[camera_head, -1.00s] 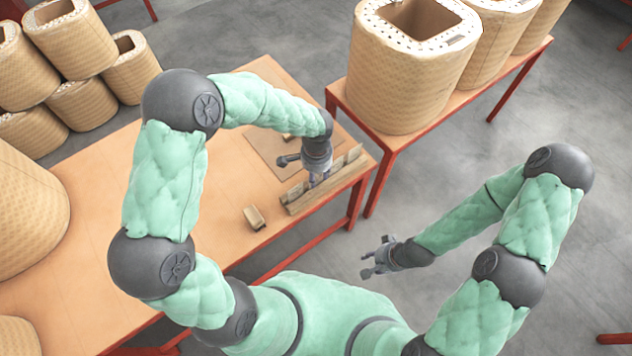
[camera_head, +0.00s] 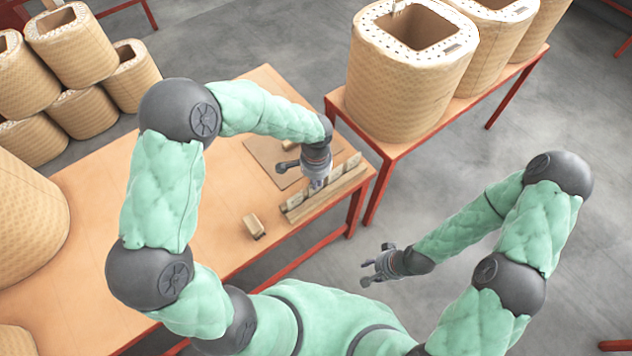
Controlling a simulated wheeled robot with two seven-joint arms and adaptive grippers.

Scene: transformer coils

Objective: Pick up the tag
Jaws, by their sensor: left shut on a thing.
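My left gripper (camera_head: 316,180) is over a slotted wooden rack (camera_head: 336,190) near the right end of the orange-topped table. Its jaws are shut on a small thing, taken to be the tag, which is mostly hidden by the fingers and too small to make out. Small pale pieces stand along the rack on both sides of the gripper. My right gripper (camera_head: 377,267) is open and empty, out over the floor to the right of the table.
A small tan block (camera_head: 254,226) lies on the table (camera_head: 200,215) left of the rack. A flat brown board (camera_head: 262,152) lies behind it. Large wrapped coils (camera_head: 402,90) stand on a second table at the back right. More coils (camera_head: 75,45) are stacked at the back left.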

